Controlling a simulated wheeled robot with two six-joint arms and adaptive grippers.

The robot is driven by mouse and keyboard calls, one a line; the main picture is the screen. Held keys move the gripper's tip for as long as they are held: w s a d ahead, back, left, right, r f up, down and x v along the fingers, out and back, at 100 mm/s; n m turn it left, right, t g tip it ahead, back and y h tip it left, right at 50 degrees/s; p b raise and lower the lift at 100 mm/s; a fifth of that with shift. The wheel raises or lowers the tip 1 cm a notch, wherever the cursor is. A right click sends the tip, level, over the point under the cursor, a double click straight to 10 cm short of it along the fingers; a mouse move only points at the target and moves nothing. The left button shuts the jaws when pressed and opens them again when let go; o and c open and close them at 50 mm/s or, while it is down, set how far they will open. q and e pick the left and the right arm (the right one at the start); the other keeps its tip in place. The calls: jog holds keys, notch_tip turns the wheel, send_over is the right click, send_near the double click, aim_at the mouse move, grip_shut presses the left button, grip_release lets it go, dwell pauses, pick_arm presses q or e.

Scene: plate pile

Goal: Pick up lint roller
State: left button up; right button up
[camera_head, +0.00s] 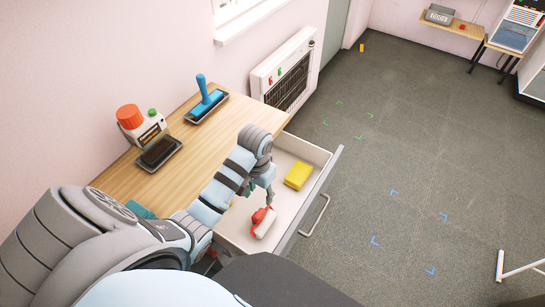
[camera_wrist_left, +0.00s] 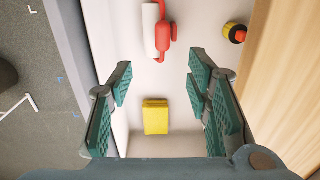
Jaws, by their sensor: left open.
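The lint roller, a white cylinder with a red handle, lies in the open drawer; its white part (camera_head: 265,225) is near the drawer's front in the head view. It also shows at the top of the left wrist view (camera_wrist_left: 150,30). My left gripper (camera_head: 262,192) is over the drawer, above and close to the roller. In the left wrist view, the left gripper's (camera_wrist_left: 160,75) teal-padded fingers are spread with nothing between them, and the roller lies beyond the tips. My right gripper is not in view.
A yellow sponge (camera_head: 299,175) lies in the drawer (camera_head: 318,158). A small yellow, black and red item (camera_wrist_left: 235,33) is near the drawer's side. The wooden top (camera_head: 185,165) holds a blue-handled tool (camera_head: 204,90), a dark tray (camera_head: 160,152) and a red-capped bottle (camera_head: 140,125). Floor at right is mostly clear.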

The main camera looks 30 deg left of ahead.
aim_at(259, 213)
pick_arm(q)
jog(key=f, duration=0.3)
jog(key=f+b, duration=0.1)
jog(key=f, duration=0.2)
jog(key=f+b, duration=0.1)
jog(key=f, duration=0.2)
jog(key=shift+s, duration=0.3)
jog(key=f, duration=0.1)
jog(key=f+b, duration=0.1)
jog(key=f, duration=0.1)
jog(key=f+b, duration=0.1)
jog(key=f, duration=0.1)
jog(key=shift+w+a+f, duration=0.15)
jog(key=shift+w+a, duration=0.1)
jog(key=shift+s, duration=0.15)
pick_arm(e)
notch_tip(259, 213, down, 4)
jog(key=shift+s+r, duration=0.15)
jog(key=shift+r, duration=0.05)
pick_arm(q)
jog(key=shift+c, duration=1.3)
grip_shut()
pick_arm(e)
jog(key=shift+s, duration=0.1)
